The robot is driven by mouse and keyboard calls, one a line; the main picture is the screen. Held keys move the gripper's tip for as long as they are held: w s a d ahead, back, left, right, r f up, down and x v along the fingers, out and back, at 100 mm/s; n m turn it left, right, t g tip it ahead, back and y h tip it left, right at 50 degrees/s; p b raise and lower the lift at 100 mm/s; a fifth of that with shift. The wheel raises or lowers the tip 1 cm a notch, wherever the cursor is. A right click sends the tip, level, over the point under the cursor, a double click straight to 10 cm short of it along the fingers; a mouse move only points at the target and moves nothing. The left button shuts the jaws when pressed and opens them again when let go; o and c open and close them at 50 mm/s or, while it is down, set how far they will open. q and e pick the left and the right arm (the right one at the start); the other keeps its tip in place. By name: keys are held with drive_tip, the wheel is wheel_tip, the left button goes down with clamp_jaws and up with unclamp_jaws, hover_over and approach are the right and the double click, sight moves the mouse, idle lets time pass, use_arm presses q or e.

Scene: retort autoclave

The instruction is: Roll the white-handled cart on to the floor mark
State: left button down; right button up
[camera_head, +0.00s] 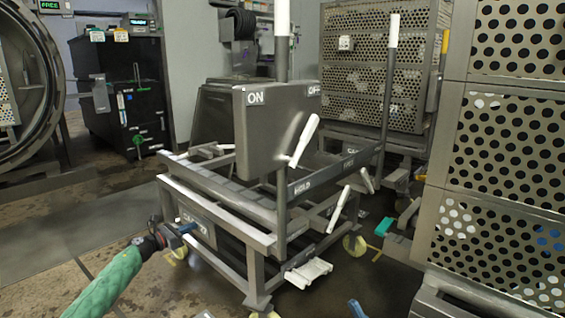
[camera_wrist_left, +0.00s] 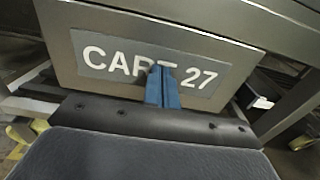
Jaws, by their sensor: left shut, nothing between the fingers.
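The cart (camera_head: 250,215) is a low grey metal frame on pale yellow wheels, in the middle of the head view. Upright posts with white grips (camera_head: 282,18) rise from it. A grey box marked ON and OFF (camera_head: 262,125) has a white lever (camera_head: 304,140). My left gripper (camera_head: 183,229) is at the cart's left side, its blue fingers shut and empty. In the left wrist view they (camera_wrist_left: 163,88) are in front of the CART 27 plate (camera_wrist_left: 110,55); I cannot tell whether they touch. A blue tip (camera_head: 356,308) at the bottom edge may be my right gripper. I cannot make out the floor mark.
Tall perforated crates stand close on the right (camera_head: 505,150) and behind (camera_head: 365,65). A round vessel opening (camera_head: 50,90) is at the far left, with a black cabinet (camera_head: 120,90) behind. Open floor (camera_head: 70,225) lies left of the cart. A white pedal (camera_head: 307,272) sits low on the cart.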

use_arm(q)
drive_tip(key=shift+w+d, duration=0.1)
drive_tip(key=shift+d, duration=0.05)
drive_tip(key=shift+w+d, duration=0.5)
drive_tip(key=shift+w, duration=0.05)
drive_tip(key=shift+w+d+b, duration=0.25)
drive_tip(key=shift+b, duration=0.1)
drive_tip(key=shift+w+d, duration=0.2)
drive_tip(key=v, duration=1)
drive_tip(key=shift+p, duration=0.3)
